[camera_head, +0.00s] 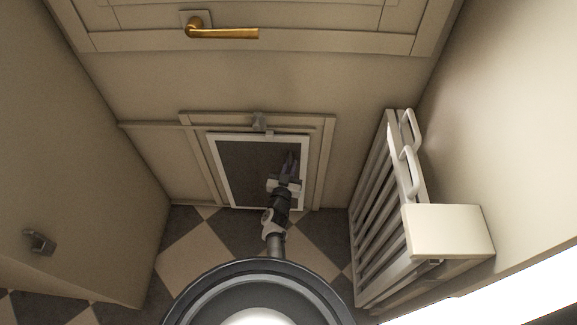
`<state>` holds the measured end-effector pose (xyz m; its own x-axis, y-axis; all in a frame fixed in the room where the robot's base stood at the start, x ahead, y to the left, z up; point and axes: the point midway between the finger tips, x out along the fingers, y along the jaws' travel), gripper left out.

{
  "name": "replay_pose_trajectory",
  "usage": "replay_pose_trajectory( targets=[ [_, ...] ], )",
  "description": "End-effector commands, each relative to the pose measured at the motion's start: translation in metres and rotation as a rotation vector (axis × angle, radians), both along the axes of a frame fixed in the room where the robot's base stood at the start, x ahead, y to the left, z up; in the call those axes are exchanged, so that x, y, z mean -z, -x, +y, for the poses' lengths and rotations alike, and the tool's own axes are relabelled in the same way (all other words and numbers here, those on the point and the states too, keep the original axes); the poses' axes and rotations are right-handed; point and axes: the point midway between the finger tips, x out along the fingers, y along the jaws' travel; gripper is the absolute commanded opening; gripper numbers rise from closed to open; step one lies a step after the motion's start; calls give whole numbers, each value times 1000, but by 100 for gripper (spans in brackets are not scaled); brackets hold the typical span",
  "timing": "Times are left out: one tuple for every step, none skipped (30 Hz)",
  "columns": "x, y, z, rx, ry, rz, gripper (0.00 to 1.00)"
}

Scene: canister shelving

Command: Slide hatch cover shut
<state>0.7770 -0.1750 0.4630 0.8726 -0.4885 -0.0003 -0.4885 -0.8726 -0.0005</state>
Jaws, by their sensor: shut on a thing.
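The hatch is low in the beige wall. Its beige frame (327,150) surrounds a dark panel with a white rim (213,165), which looks like the hatch cover. A small grey latch-like block (259,121) sits at the top of the frame. My gripper (290,163) is at the right part of the dark panel, near its right rim. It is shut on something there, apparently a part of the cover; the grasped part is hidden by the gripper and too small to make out.
Frame rails (150,124) run left along the wall from the hatch. A slatted white rack (372,215) with a box-like top (447,231) stands at right. A brass handle (222,32) is above. A cabinet face (75,130) with a dark knob is at left. Checkered floor (200,250) lies between.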

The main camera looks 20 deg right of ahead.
Motion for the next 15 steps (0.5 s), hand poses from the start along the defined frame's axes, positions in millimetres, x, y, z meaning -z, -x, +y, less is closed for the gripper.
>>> replay_pose_trajectory(
  targets=[
    [0, 1, -1, 3, 0, 1, 0],
    [0, 1, -2, 3, 0, 1, 0],
    [0, 1, -2, 3, 0, 1, 0],
    [0, 1, -2, 4, 0, 1, 0],
    [0, 1, -2, 4, 1, 0, 0],
    [0, 1, -3, 5, 1, 0, 0],
    [0, 1, -3, 5, 0, 0, 0],
    [1, 2, -3, 6, 0, 0, 0],
    [1, 2, -3, 6, 0, 0, 0],
    [1, 2, -4, 7, 0, 0, 0],
    [0, 2, -4, 7, 0, 0, 0],
    [0, 2, -4, 8, 0, 0, 0],
    [0, 2, -4, 9, 0, 0, 0],
    [0, 2, -5, 9, 0, 0, 0],
    [0, 2, -5, 10, 0, 0, 0]
  ],
)
